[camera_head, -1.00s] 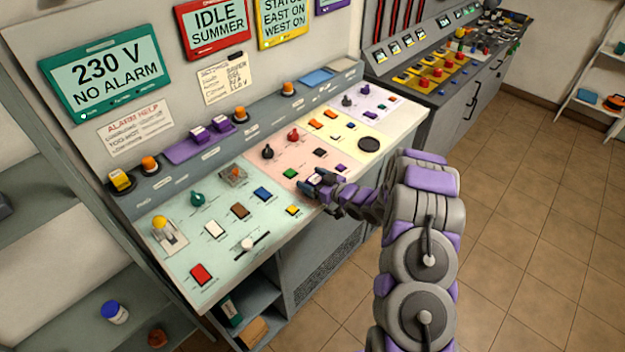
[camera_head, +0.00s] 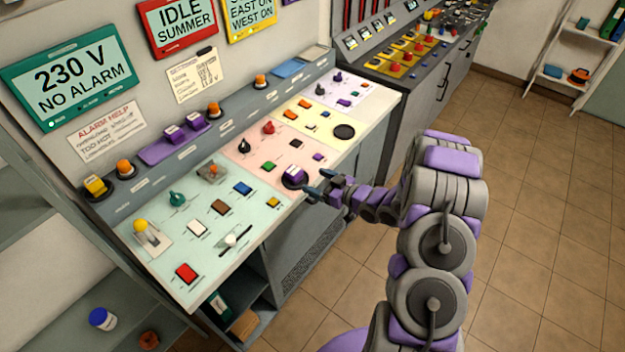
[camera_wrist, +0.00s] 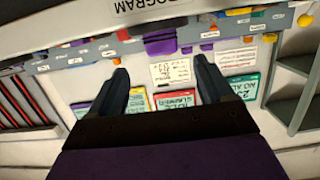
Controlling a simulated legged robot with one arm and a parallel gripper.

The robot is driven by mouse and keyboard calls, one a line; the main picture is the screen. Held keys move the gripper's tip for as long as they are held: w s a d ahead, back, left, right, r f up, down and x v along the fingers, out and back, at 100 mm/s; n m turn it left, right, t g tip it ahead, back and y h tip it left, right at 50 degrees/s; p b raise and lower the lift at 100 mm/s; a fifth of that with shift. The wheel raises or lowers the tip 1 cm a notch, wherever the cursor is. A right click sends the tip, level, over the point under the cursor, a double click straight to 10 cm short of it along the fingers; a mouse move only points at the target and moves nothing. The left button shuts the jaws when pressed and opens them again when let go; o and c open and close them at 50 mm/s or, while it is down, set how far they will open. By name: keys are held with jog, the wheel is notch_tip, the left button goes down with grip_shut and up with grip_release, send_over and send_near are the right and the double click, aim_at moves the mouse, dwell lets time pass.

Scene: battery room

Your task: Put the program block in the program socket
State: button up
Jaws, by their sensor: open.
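A purple block with a pale top (camera_head: 295,173) sits on a dark round socket (camera_head: 291,184) near the front edge of the pink panel. It looks like the program block, but its lettering is too small to read. How deep it sits I cannot tell. My gripper (camera_head: 322,182) is open and empty, just right of the block and apart from it. The wrist view shows the spread fingers (camera_wrist: 163,75) with nothing between them. An upside-down PROGRAM label (camera_wrist: 150,6) shows at the top of that view.
Two more purple blocks (camera_head: 184,128) stand on a purple tray (camera_head: 160,152) on the rear ledge. Buttons, knobs and a white lever (camera_head: 231,239) cover the desk around the socket. A yellow-topped lever (camera_head: 142,226) stands at left. Floor to the right is clear.

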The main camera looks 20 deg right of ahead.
jog(key=s+d+r+m+g+h, duration=0.2)
jog(key=s+d+r+g+h, duration=0.1)
jog(key=s+r+h, duration=0.3)
jog(key=s+d+r+m+g+h, duration=0.2)
jog(key=s+d+r+g+h, duration=0.25)
jog(key=r, duration=0.35)
jog(key=s+a+r+m+g, duration=0.1)
jog(key=s+a, duration=0.4)
jog(key=s, duration=0.6)
jog(key=s+a+r+m+g+y, duration=0.1)
jog(key=s+a+r+g, duration=0.2)
jog(key=s, duration=0.8)
jog(key=s+a+r+m+g, duration=0.1)
jog(key=s+a+r+g, duration=0.2)
jog(key=s+a, duration=0.3)
jog(key=s, duration=0.5)
jog(key=shift+s+a+r, duration=0.2)
jog(key=shift+a+r, duration=0.1)
jog(key=shift+r, duration=0.1)
